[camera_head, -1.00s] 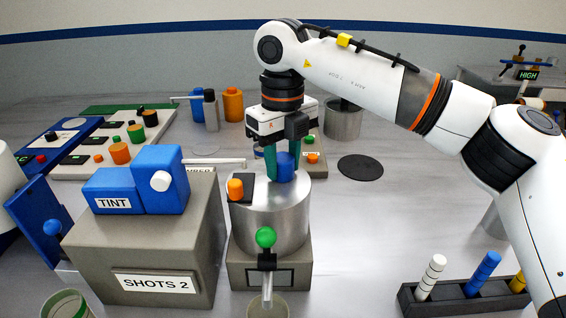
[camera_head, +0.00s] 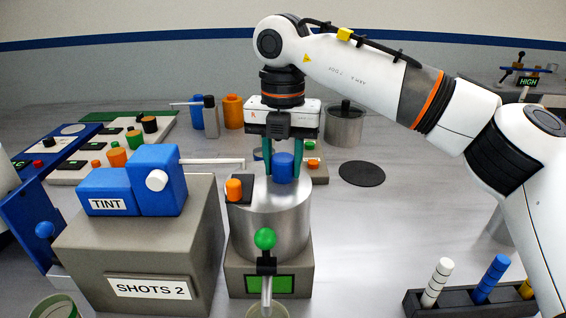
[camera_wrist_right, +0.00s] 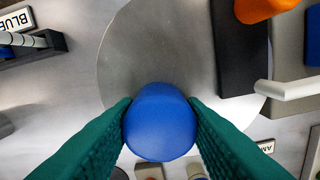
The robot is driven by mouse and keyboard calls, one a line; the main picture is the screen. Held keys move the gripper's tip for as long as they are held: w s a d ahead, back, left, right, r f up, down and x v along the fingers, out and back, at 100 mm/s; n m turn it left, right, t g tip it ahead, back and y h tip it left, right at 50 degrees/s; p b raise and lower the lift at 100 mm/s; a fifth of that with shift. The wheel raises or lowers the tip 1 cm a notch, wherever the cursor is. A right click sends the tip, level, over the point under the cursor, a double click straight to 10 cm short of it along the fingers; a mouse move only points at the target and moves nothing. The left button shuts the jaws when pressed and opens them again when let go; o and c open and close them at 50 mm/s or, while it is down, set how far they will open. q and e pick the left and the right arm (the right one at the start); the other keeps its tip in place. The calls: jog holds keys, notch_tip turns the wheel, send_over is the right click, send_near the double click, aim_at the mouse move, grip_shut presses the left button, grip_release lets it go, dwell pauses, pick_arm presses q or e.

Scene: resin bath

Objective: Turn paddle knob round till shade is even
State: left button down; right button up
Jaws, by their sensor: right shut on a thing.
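The blue paddle knob (camera_head: 283,167) stands on top of the steel bath (camera_head: 285,222). My right gripper (camera_head: 282,168) points down with its two green fingers on either side of the knob, shut on it. In the right wrist view the knob (camera_wrist_right: 160,122) sits between both ribbed fingers, touching them. The small panel (camera_head: 268,284) on the front of the bath's grey base is lit green. The inside of the bath is hidden under its lid. My left gripper is not in view.
An orange knob (camera_head: 234,188) on a black block sits beside the bath top, and a green-topped tap (camera_head: 265,240) is in front. The blue TINT unit (camera_head: 135,183) stands at left on a grey box. A rack (camera_head: 470,299) lies front right. The round black mat (camera_head: 362,173) is empty.

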aim_at(283, 157)
jog(key=shift+w+r+m, duration=0.1)
jog(key=shift+r+m, duration=0.1)
jog(key=shift+m, duration=0.4)
jog(key=o, duration=1)
jog(key=shift+f, duration=0.1)
notch_tip(283, 157, up, 12)
jog(key=shift+p, duration=0.45)
